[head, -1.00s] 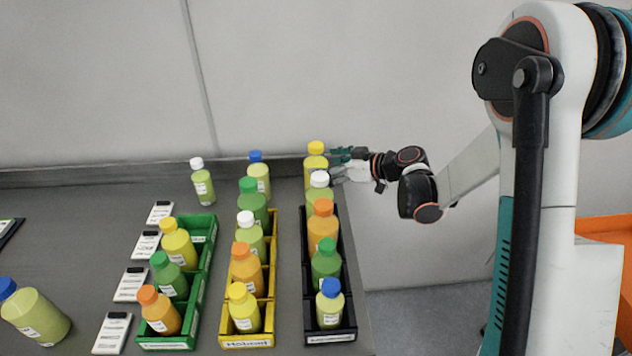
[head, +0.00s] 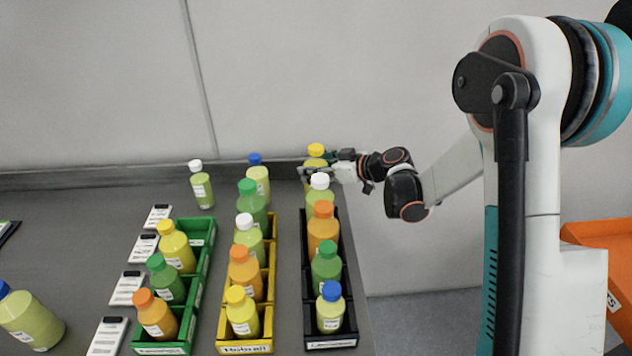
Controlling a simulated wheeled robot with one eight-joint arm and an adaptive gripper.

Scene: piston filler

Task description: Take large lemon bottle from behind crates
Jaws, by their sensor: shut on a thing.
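The large lemon bottle (head: 315,161) has a yellow cap and pale yellow juice. It stands behind the black crate at the back right of the counter in the head view. My gripper (head: 316,163) reaches in from the right and is shut on this bottle just below the cap. The fingers cover part of its body, and the white-capped bottle in front hides its lower part. The black crate (head: 331,342) holds a row of bottles with white, orange, green and blue caps.
A yellow crate (head: 246,348) and a green crate (head: 165,350) with bottles stand to the left. A white-capped bottle (head: 202,188) and a blue-capped bottle (head: 258,177) stand behind them. The back wall is close. White labelled devices (head: 127,288) lie left of the crates.

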